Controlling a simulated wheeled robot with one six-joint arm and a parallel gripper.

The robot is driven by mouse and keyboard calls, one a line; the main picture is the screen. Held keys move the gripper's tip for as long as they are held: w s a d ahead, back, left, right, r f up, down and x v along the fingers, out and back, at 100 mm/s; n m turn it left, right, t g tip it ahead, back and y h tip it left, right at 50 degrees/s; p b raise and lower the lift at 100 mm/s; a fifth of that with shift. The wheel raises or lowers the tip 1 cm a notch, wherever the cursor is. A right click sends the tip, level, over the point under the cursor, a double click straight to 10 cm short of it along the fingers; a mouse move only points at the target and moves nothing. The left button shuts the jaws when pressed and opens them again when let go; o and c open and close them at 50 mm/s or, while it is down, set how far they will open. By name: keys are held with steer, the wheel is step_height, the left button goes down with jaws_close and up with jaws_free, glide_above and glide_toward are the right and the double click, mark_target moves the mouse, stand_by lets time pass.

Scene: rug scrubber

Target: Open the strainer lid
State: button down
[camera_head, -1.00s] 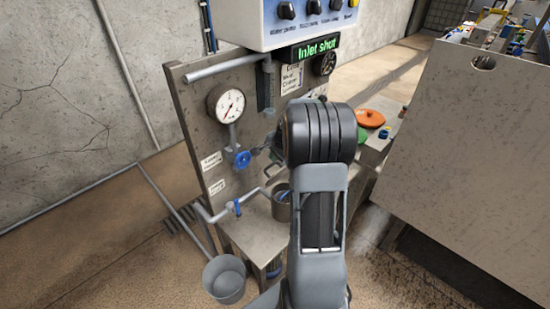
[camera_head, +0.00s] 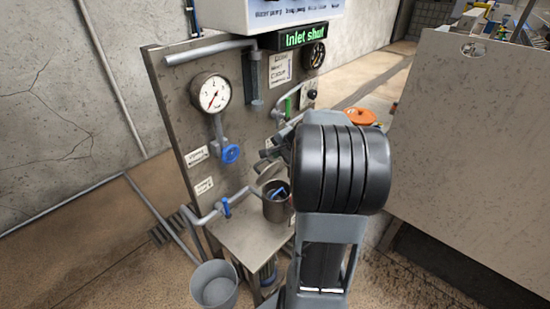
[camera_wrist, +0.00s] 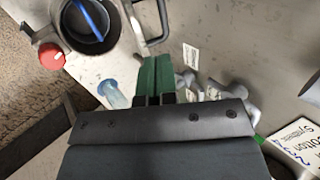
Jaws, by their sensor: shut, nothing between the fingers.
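The strainer is a metal pot (camera_head: 277,208) on the steel bench, with its round mouth uncovered and something blue inside. The wrist view shows its open mouth (camera_wrist: 92,30) at upper left, with a blue bar across it. A round, tilted plate that looks like the strainer lid (camera_head: 267,169) stands raised behind the pot, partly hidden by my arm. My gripper (camera_head: 268,148) is just above this plate, and I cannot tell whether they touch. In the wrist view my gripper (camera_wrist: 155,70) has its green fingers together, with nothing between them, to the right of the pot.
A red knob (camera_wrist: 52,57) sits beside the pot. A blue-handled valve (camera_head: 226,206) and blue wheel (camera_head: 230,154) are to the left, below the gauge (camera_head: 211,93). A grey bucket (camera_head: 215,285) stands on the floor. A large grey panel (camera_head: 470,150) stands at right.

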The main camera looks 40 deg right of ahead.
mark_target(266, 160)
steer(key=x, duration=0.8)
steer(key=shift+w+f, duration=0.1)
steer(key=shift+w, duration=0.1)
